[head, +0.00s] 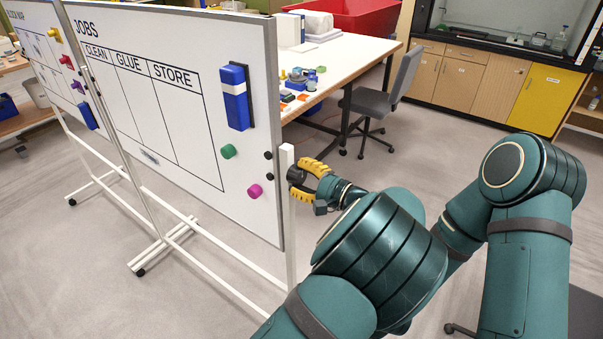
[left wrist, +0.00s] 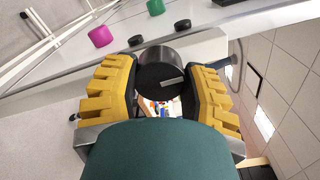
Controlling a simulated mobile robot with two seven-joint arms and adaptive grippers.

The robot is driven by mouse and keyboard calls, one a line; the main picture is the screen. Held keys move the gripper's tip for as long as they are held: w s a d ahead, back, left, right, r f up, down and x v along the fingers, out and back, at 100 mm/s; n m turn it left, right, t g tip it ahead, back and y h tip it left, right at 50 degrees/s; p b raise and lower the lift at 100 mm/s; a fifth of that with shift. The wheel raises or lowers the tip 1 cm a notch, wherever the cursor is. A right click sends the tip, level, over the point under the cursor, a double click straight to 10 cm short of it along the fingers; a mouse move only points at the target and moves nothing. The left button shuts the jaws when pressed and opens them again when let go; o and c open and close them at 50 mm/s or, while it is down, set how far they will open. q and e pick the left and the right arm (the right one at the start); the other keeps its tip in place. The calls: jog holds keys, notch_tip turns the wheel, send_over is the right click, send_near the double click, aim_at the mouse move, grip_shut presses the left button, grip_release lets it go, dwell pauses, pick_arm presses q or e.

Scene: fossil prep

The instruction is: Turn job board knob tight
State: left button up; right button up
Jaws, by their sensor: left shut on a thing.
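The job board (head: 150,110) is a white panel headed JOBS, with CLEAN, GLUE and STORE columns, on a white frame. Its knob (left wrist: 168,72) is a black round cap with a pale pointer line, at the board's right edge; in the head view the dark knob (head: 295,175) is partly hidden by my fingers. My left gripper (head: 306,181) has yellow padded fingers on either side of the knob and is shut on it. The left wrist view shows the fingers (left wrist: 167,90) flanking the knob. My right gripper is out of view.
A blue eraser (head: 236,97), a green magnet (head: 228,151) and a magenta magnet (head: 254,191) are on the board. A white-topped table (head: 345,58) stands behind, with a grey chair (head: 375,102) beside it.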

aim_at(301, 170)
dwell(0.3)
pick_arm(q)
jog(key=o, duration=1.2)
notch_tip(301, 170, up, 9)
jog(key=shift+w+a+r, duration=0.15)
jog(key=shift+r, duration=0.45)
